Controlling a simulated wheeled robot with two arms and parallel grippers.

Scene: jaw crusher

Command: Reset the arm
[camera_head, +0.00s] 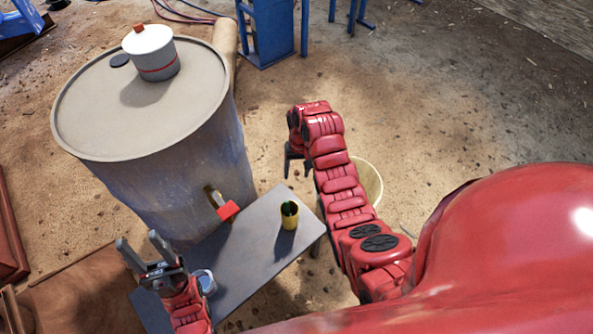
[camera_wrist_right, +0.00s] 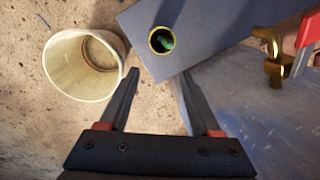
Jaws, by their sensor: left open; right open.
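My left gripper (camera_head: 146,253) is open and empty at the lower left, near the left end of the grey table and in front of the barrel. My right gripper (camera_head: 295,160) hangs beyond the table's right end, with the red arm reaching forward. In the right wrist view my right gripper (camera_wrist_right: 158,88) is open with nothing between its fingers. It points toward the floor and the table edge.
A grey table (camera_head: 240,262) holds a yellow cup (camera_head: 289,217) with something green inside. A large barrel (camera_head: 190,180) with a red-handled tap (camera_head: 228,211) and a white pot (camera_head: 152,56) on top stands behind. A pale bucket (camera_wrist_right: 62,70) stands on the floor beside the table.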

